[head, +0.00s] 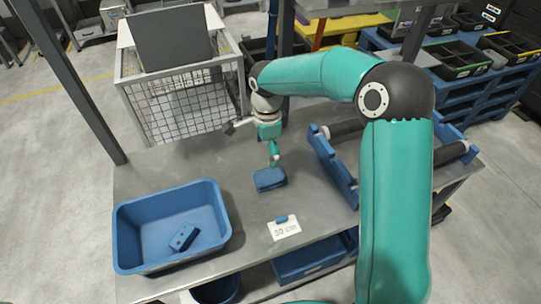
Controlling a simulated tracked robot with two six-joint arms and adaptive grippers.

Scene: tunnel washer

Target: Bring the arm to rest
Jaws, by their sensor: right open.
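My right arm comes in from the lower right and bends over the metal table (180,172). My right gripper (268,132) is open near the middle of the table's back half, in front of the wire basket. A blue block-like piece (270,179) is on the table just below it. A thin teal part shows between the two, and I cannot tell whether it touches the block. My left gripper is not in view.
A blue bin (128,222) with a small blue block (184,237) inside is at front left. A wire basket (190,108) stands behind. A blue roller frame (332,160) is at right. A white "30 cm" card (284,229) lies near the front edge.

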